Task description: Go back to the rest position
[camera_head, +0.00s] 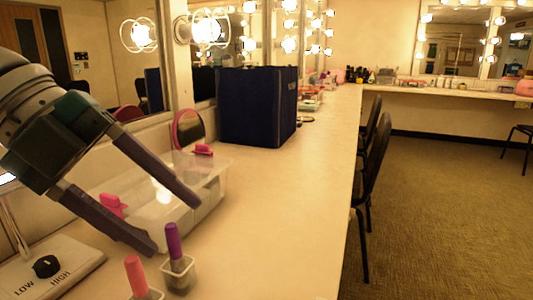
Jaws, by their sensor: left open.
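My left gripper (176,228) comes in from the left. Its two dark fingers are spread apart with nothing between them. It hangs over the near left part of the counter, in front of a clear plastic box (207,193) with pink latches. A purple-capped bottle (175,250) stands upright in a small clear holder, just right of the lower fingertip. A pink-capped bottle (137,276) stands nearer, partly cut off by the bottom edge. My right gripper is not in view.
A dark blue case (256,107) stands farther back on the counter (290,200). A white base with a LOW/HIGH dial (46,266) is at the lower left. Black chairs (372,165) stand along the counter's right edge. The counter's right side is clear.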

